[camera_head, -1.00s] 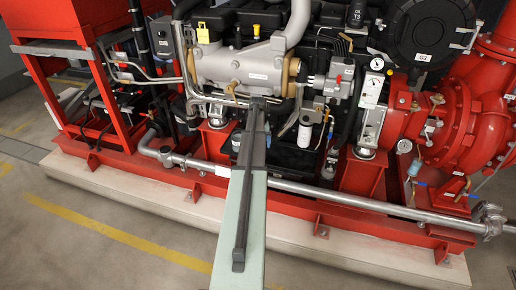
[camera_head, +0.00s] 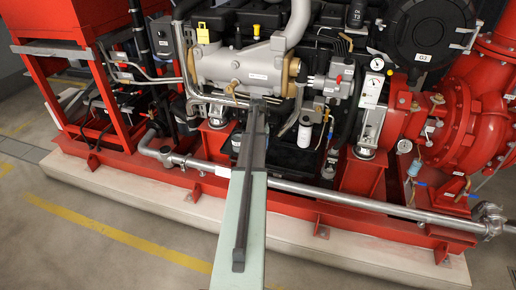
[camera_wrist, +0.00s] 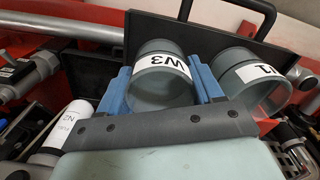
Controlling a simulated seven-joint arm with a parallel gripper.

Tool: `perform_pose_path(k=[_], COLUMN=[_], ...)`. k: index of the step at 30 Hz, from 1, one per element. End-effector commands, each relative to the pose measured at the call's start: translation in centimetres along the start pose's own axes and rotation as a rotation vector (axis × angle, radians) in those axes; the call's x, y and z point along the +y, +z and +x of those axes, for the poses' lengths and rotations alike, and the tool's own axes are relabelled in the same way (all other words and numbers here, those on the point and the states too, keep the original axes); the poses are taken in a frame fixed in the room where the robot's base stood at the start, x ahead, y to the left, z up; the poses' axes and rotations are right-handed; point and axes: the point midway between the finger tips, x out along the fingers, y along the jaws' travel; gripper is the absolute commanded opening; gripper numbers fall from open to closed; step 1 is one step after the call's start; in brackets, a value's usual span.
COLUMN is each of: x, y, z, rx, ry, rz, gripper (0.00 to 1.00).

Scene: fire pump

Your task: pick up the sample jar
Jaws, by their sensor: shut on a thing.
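A grey-green sample jar (camera_wrist: 162,85) with a white label reading W3, upside down in the picture, is in the middle of the wrist view. The blue fingers of my gripper (camera_wrist: 162,92) lie on both sides of it and are shut on it. A second, similar jar (camera_wrist: 250,82) with a white label stands close to the right. In the head view my own arm hides the jars and most of the gripper. I cannot tell whether the held jar is clear of its support.
A black tray or case (camera_wrist: 215,35) with a handle lies behind the jars. A white cylinder (camera_wrist: 72,122) labelled N2 is at the left. The red pump frame (camera_head: 300,208) and a grey pipe (camera_head: 330,193) run across below the engine. The floor in front is clear.

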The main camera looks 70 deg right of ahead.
Motion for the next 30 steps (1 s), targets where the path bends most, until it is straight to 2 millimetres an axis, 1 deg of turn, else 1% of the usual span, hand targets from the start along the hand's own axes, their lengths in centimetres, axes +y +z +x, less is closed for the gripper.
perform_pose_path(k=[5,8,11,21,25,30], x=[0.0,0.0,0.0,0.0,0.0,0.0], y=[0.0,0.0,-0.1,-0.1,-0.1,0.0], z=[-0.1,-0.6,-1.9,-7.4,-8.9,-9.8], rx=[0.000,0.001,0.002,0.000,0.000,-0.002], ry=[0.000,0.000,0.000,-0.001,-0.001,-0.002], rz=[0.000,0.000,0.000,0.000,0.000,0.000], gripper=[0.31,0.31,0.31,0.31,0.31,0.31])
